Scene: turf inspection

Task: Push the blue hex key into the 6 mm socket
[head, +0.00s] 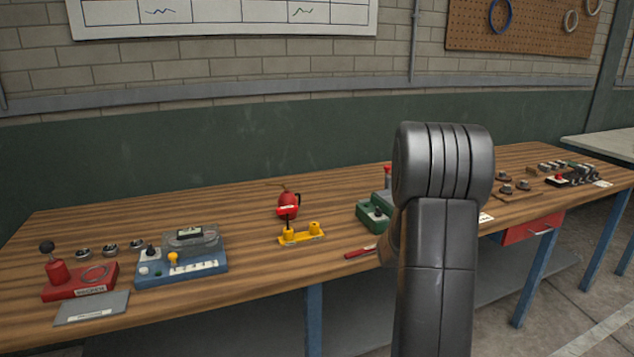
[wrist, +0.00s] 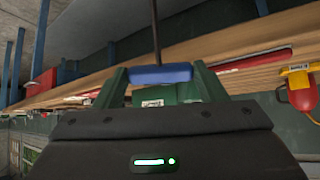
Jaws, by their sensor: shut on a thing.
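In the wrist view my gripper (wrist: 161,80) has its two green fingers closed on the blue handle of the hex key (wrist: 160,73). The handle lies across between the fingers. Its thin dark shaft runs up out of the top of the picture, so its tip is out of view. In the head view my arm hides the gripper and the key. I cannot make out a socket marked 6 mm in either view.
On the wooden bench (head: 255,262) stand a yellow holder (head: 301,239), a red oil can (head: 288,203), a blue box (head: 181,270) and a red base with a lever (head: 80,281). A red-handled tool (head: 360,252) lies near the front edge. Bench between the blue box and yellow holder is clear.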

